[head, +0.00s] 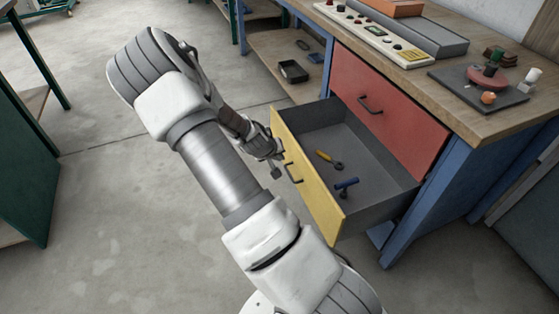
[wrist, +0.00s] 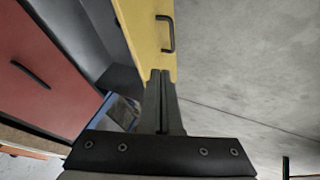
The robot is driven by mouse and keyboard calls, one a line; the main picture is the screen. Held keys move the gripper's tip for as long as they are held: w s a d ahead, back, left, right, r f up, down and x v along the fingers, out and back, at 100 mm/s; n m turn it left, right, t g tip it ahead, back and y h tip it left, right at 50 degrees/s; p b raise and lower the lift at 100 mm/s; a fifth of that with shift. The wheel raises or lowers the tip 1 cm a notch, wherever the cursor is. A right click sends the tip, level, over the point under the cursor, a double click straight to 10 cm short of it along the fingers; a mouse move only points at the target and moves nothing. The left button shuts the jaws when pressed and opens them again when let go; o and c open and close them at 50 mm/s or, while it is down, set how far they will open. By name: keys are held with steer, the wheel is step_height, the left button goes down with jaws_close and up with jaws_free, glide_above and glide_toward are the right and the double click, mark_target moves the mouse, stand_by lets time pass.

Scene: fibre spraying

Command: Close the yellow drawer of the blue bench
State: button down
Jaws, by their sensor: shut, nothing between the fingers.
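The blue bench (head: 405,225) stands at the right with its yellow drawer (head: 313,200) pulled well out below a shut red drawer (head: 370,85). The yellow front bears a dark bar handle (head: 293,172), which also shows in the wrist view (wrist: 168,34). In the head view my arm partly hides the gripper.
A small black bin (head: 292,72) sits on the low shelf. A green bench (head: 25,170) stands at the left. Open concrete floor lies between.

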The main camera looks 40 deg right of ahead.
steer(key=f, duration=0.2)
steer(key=b, duration=0.4)
glide_toward(301, 162)
steer(key=shift+x, duration=2.55)
steer(key=shift+w+a, duration=0.1)
